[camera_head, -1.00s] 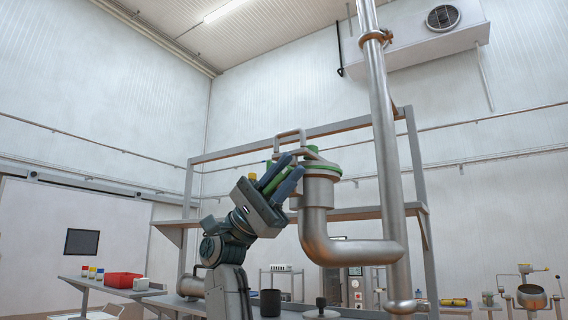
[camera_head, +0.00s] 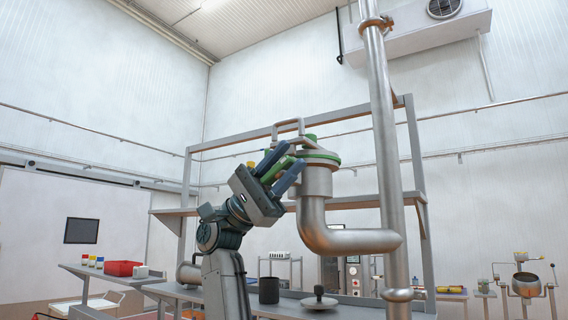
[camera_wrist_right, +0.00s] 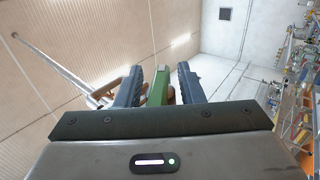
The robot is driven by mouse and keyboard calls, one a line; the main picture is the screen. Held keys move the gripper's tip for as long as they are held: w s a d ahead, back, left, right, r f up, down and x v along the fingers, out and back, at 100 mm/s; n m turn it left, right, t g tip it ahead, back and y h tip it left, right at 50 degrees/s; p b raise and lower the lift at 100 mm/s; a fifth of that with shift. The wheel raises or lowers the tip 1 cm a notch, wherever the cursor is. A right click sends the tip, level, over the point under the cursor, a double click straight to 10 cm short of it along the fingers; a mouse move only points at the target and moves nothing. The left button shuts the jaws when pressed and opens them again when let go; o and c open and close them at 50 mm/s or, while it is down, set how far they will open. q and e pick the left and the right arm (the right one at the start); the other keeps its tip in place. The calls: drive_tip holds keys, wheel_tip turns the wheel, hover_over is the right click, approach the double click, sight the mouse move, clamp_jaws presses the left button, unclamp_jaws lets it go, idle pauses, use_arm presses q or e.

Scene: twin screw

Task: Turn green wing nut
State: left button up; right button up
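The green wing nut is mounted on the metal pipe fitting in the middle of the head view. One of its wings (camera_head: 280,168) shows between the fingers of my right gripper (camera_head: 292,160). In the right wrist view the green wing (camera_wrist_right: 159,88) stands between the two dark blue-grey fingers, with gaps beside it, so the gripper is open around it. Part of the wing nut is hidden behind the fingers in the head view. A green ring (camera_head: 322,154) and a green knob (camera_head: 311,139) sit at the fitting's top. My left gripper is not in view.
A bent metal pipe (camera_head: 345,240) runs below the fitting to a tall upright pipe (camera_head: 384,150). A metal handle (camera_head: 290,124) arches above the gripper. A grey shelf frame (camera_head: 186,190) stands behind.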

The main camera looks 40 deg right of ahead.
sight(265, 184)
drive_tip(key=b+v, duration=0.3)
drive_tip(key=v, duration=0.6)
drive_tip(key=shift+w+a+f, duration=0.1)
drive_tip(key=shift+w, duration=0.15)
drive_tip(key=shift+w+a+f, duration=0.2)
drive_tip(key=shift+w+f, duration=0.2)
drive_tip(key=shift+w, duration=0.05)
